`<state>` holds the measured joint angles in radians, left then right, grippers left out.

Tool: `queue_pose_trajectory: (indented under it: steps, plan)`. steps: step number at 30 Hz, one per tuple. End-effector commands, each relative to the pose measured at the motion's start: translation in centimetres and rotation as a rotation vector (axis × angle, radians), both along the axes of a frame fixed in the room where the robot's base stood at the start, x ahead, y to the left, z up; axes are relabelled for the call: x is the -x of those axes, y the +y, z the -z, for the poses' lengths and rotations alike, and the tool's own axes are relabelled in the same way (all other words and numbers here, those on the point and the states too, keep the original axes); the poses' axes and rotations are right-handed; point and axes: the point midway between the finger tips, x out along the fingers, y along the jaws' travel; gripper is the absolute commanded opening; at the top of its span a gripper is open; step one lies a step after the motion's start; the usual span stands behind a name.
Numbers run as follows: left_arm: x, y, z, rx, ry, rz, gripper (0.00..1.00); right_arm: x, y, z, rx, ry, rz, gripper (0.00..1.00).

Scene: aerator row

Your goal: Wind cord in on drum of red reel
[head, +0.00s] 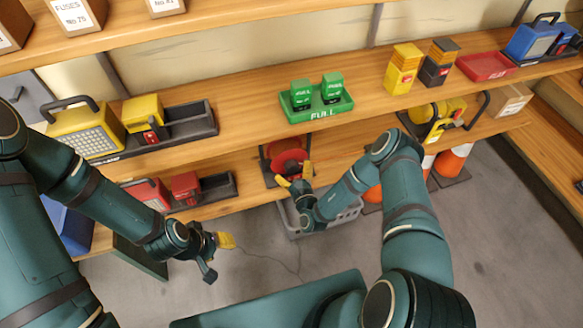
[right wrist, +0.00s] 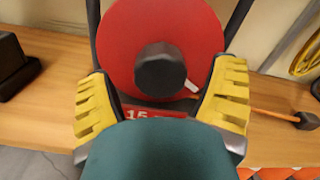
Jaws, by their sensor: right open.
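The red reel (head: 287,156) sits in a dark frame on the lower shelf in the head view. In the right wrist view its red drum face (right wrist: 195,35) fills the upper middle, with a dark round hub (right wrist: 160,71) at its centre. My right gripper (head: 296,176) is at the front of the reel. Its yellow-padded fingers (right wrist: 160,100) are spread to either side below the hub, with nothing seen between them. A thin dark cord (head: 272,258) hangs or lies below the reel. My left gripper (head: 218,257) is apart from the reel, at lower left, fingers spread.
A grey crate (head: 343,220) stands below the reel, and orange-white cones (head: 452,160) are to its right. A red lamp case (head: 150,194) is left on the lower shelf. The green tray (head: 318,108) is on the shelf above. An orange rod with dark end (right wrist: 280,114) lies right of the reel.

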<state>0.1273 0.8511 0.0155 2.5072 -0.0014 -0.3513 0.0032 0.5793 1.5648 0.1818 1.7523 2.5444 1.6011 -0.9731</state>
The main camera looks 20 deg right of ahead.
Motion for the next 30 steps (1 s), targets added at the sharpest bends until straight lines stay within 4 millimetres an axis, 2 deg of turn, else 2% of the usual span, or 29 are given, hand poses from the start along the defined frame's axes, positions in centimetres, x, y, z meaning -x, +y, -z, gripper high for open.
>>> queue_pose_trajectory:
  steps: [6,15,17,21,30]
  plan:
    - [-0.1,0.0,0.4,0.000,-0.002,-0.001,0.47,-1.6,0.0,0.0,0.001,0.001,0.000,0.83]
    - [-0.1,0.0,0.4,0.000,-0.002,-0.001,0.47,-1.8,0.0,0.0,0.000,0.001,0.000,0.83]
    - [-0.1,0.0,0.4,0.000,-0.002,-0.001,0.47,-1.8,0.0,0.0,0.000,0.001,0.000,0.66]
    - [-0.1,0.0,0.4,0.000,-0.002,-0.001,0.47,-1.8,0.0,0.0,0.000,0.001,0.000,0.17]
    - [-0.1,0.0,0.3,0.000,-0.002,-0.001,0.47,-1.7,0.0,0.0,-0.017,0.002,0.001,0.15]
